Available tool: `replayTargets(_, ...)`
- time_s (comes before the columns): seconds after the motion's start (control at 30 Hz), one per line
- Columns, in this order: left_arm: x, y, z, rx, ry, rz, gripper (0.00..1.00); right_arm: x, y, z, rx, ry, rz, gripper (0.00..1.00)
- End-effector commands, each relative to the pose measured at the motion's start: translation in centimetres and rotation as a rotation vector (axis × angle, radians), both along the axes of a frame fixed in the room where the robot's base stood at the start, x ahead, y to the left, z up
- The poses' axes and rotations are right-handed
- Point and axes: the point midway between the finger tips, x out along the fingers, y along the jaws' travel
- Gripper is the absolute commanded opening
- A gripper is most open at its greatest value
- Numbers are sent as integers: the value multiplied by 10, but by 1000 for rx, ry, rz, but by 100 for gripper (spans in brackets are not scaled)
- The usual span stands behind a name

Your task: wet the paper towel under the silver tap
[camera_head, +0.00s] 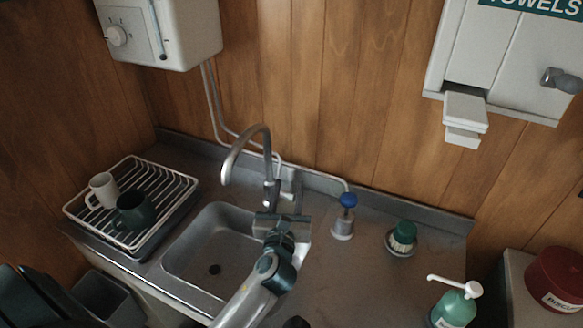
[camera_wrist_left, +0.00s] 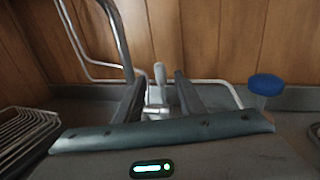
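The silver tap (camera_head: 264,150) stands behind the sink (camera_head: 212,262), its curved spout over the basin. No water shows. My left gripper (camera_head: 281,203) is just in front of the tap's base, and its fingers point toward the wall. In the left wrist view the two fingers (camera_wrist_left: 158,88) are apart. A pale upright lever (camera_wrist_left: 159,74) shows between them, beyond or at the tips; I cannot tell if they touch it. White folded paper towel (camera_head: 465,118) appears to hang from the towel dispenser (camera_head: 500,52) at upper right. My right gripper is not in view.
A dish rack (camera_head: 150,180) with a white mug (camera_head: 101,190) and a dark green mug (camera_head: 134,211) stands left of the sink. Right of it are a blue-topped item (camera_head: 345,215), a green-handled brush (camera_head: 403,237) and a green pump bottle (camera_head: 455,305). A water heater (camera_head: 165,30) hangs above.

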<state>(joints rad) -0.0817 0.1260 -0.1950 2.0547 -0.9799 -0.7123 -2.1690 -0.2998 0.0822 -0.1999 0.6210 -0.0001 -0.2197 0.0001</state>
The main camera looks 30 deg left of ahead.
Motion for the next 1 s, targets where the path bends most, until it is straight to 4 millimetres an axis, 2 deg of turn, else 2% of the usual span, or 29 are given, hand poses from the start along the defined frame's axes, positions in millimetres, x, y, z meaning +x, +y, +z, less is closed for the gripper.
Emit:
replayTargets(0.2, 37, 15, 2, 0, 0, 1, 36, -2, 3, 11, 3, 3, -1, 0)
replayTargets(0.4, 61, 24, 1, 0, 0, 1, 36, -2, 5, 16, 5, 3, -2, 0)
replayTargets(0.6, 71, 28, 0, -1, 0, 0, 36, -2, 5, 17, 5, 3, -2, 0)
replayTargets(0.9, 72, 28, 0, -1, 1, 0, 36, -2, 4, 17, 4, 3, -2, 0)
replayTargets(1.0, 72, 28, 0, -1, 1, 0, 12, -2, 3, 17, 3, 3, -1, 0)
